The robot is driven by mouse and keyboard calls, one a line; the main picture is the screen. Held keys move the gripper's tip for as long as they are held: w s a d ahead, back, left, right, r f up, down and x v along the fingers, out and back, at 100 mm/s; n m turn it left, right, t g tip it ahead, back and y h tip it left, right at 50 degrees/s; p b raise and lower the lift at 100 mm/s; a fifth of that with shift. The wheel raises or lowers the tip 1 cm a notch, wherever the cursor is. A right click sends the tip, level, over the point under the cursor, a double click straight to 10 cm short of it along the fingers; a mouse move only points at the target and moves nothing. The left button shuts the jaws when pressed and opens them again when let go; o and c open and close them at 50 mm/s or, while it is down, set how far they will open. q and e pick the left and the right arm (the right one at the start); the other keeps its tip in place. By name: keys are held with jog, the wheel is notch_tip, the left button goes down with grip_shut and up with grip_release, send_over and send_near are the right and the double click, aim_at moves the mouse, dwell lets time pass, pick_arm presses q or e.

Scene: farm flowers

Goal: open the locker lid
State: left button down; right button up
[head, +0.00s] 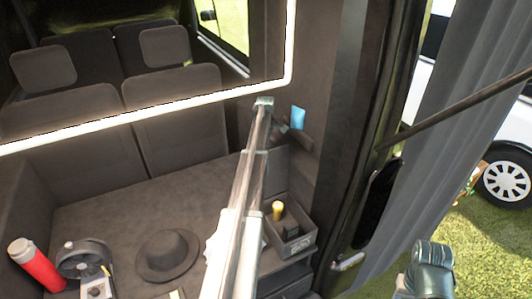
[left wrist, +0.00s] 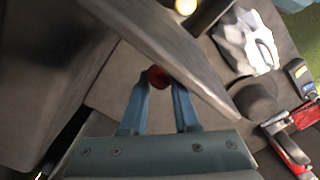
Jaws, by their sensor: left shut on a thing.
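In the left wrist view a flat brown panel (left wrist: 175,50), which looks like the locker lid, crosses diagonally. A round red knob (left wrist: 157,77) shows at its lower edge. My left gripper (left wrist: 160,86) is shut on the red knob, with one blue-grey finger on each side. The panel hides part of what lies beyond it. I cannot make out the lid or my left gripper clearly in the head view. A grey jointed part, which looks like my right arm, shows at the bottom right of the head view, but its jaws do not show.
On the brown surface stand a red flask (head: 36,266), a fan (head: 85,258), a dark hat (head: 167,255) and an open box (head: 292,240) with a yellow-topped item (head: 278,210). A long metallic piece (head: 245,180) rises through the middle. A grey curtain (head: 440,150) hangs right.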

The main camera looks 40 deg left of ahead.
pick_arm(q)
jog(key=shift+w, duration=0.55)
jog(key=c, duration=1.1)
grip_release()
jog(key=o, duration=0.5)
jog(key=shift+d, duration=0.15)
jog(key=shift+o, duration=0.4)
jog(key=shift+f, duration=0.1)
jog(key=shift+s, duration=0.15)
